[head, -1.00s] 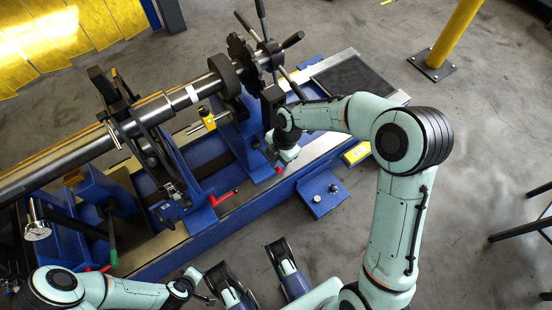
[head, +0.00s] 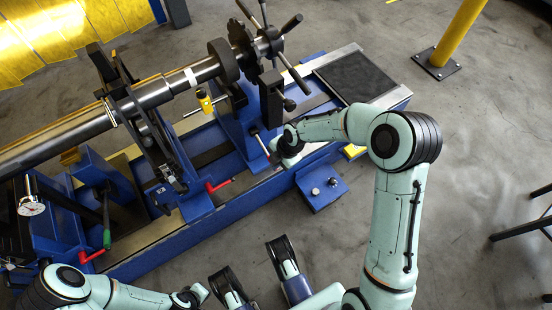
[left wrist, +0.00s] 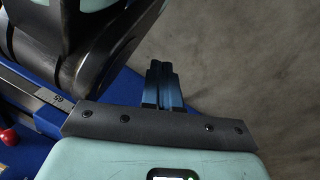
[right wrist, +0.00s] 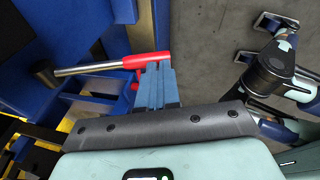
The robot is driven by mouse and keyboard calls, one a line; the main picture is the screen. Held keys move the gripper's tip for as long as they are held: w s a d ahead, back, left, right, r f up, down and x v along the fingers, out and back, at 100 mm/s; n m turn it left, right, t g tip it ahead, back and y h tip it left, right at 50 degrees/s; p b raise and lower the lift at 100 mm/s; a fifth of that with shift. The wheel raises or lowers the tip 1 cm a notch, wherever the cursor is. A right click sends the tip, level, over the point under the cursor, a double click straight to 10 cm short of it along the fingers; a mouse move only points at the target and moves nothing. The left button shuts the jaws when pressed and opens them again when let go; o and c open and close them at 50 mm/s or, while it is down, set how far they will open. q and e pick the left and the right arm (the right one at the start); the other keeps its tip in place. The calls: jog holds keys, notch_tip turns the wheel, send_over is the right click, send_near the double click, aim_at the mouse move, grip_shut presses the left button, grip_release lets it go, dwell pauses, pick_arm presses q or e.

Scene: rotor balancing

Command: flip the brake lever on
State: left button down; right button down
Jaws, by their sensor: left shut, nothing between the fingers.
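A lever with a metal rod and a red grip (right wrist: 146,60) shows in the right wrist view, sticking out from the blue machine. In the head view its thin rod (head: 261,143) shows beside my right wrist, which hides most of the grip. My right gripper (right wrist: 158,66) has its fingers together at the outer end of the red grip. They overlap it in the picture, and I cannot tell whether they touch it. My left gripper (left wrist: 160,66) is shut and empty, over the floor beside the machine's front edge. No label marks which lever is the brake.
A spoked handwheel (head: 270,42) is behind my right wrist. A blue box with buttons (head: 322,188) is on the near side. The floor at right is mostly open.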

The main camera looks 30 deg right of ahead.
pick_arm(q)
jog(key=shift+s+f, duration=0.15)
jog(key=shift+s, duration=0.05)
pick_arm(e)
jog(key=shift+s+f, duration=0.15)
jog(key=shift+f, duration=0.4)
jog(key=shift+s+f, duration=0.1)
jog(key=shift+f, duration=0.05)
jog(key=shift+a, duration=0.1)
